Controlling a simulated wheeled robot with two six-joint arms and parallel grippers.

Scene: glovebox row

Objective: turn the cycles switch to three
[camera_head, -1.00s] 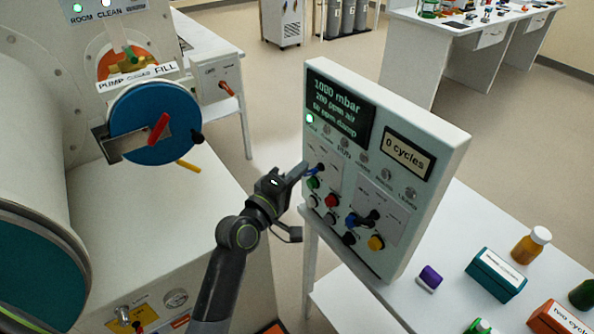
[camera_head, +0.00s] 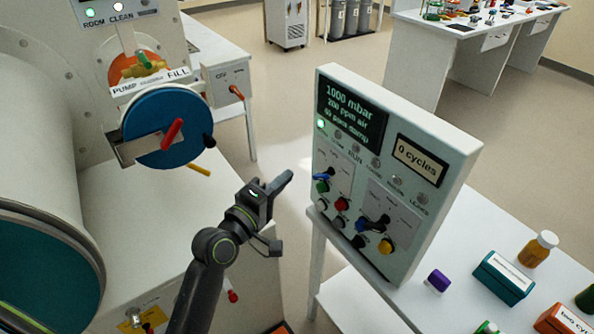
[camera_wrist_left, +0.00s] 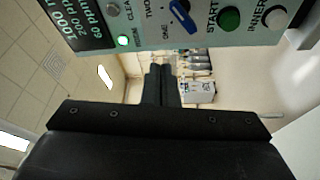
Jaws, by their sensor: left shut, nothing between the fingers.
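The upright white control panel (camera_head: 400,165) stands on the right-hand table. Its blue switch knob (camera_head: 325,176) sits at the left, below a lit green lamp. In the left wrist view the blue knob (camera_wrist_left: 182,14) is at the top, its handle slanted, with "ONE" and "TWO" printed beside it; a third label is not readable. My left gripper (camera_head: 284,181) is shut and empty, left of the panel and apart from the knob. Its fingers show in the left wrist view (camera_wrist_left: 160,84), below the panel's edge. My right gripper is not in view.
A second, dark knob (camera_head: 376,221) and several push buttons are lower on the panel. The counter display (camera_head: 419,159) reads "0 cycles". A blue disc with a red handle (camera_head: 172,134) is at left. Bottles and boxes stand on the table right of the panel.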

